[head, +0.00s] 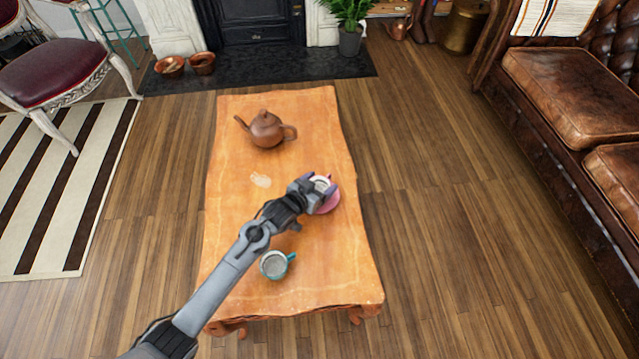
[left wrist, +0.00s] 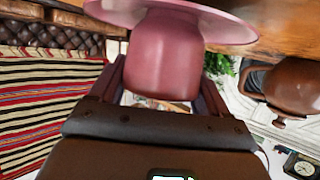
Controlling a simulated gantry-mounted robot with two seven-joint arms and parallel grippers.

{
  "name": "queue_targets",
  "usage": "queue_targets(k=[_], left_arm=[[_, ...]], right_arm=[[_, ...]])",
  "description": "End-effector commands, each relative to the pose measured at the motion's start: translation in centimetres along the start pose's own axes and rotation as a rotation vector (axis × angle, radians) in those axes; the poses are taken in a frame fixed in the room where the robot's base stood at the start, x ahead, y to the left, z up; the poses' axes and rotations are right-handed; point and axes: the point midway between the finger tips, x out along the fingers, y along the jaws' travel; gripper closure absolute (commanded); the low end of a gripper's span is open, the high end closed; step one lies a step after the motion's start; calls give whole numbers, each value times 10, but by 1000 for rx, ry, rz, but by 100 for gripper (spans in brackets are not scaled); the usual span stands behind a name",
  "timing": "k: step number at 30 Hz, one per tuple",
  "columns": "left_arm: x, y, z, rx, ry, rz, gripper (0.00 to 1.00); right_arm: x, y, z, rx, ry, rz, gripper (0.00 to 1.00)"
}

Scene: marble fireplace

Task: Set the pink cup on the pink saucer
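The pink cup (left wrist: 163,60) is between the two fingers of my left gripper (head: 319,186), and both fingers appear to press its sides. In the head view only the cup's pale inside (head: 320,183) shows between the fingers. The pink saucer (head: 329,205) lies at the right edge of the orange table. In the left wrist view, which is upside down, the saucer (left wrist: 225,24) is against the cup's base. The cup looks upright and centred over the saucer; I cannot tell whether they fully touch. My right gripper is not in view.
A teal cup (head: 274,265) stands on the near part of the table (head: 235,215), close to my left arm. A brown teapot (head: 267,130) stands at the far end. A pale mark (head: 260,180) is on the middle-left of the top. The right front of the table is clear.

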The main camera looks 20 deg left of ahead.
Motion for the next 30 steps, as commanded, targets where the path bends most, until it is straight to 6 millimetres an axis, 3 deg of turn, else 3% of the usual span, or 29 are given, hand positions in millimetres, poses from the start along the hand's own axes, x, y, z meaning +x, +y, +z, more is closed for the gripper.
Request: queue_targets(k=[1, 5, 14, 30], left_arm=[[0, 0, 0, 0, -1, 0, 18], [0, 0, 0, 0, -1, 0, 0], [-2, 0, -3, 0, 0, 0, 0], [-69, 0, -5, -1, -3, 0, 0]], right_arm=[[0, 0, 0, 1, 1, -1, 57], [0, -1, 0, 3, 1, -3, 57], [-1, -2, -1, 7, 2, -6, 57], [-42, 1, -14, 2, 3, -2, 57]])
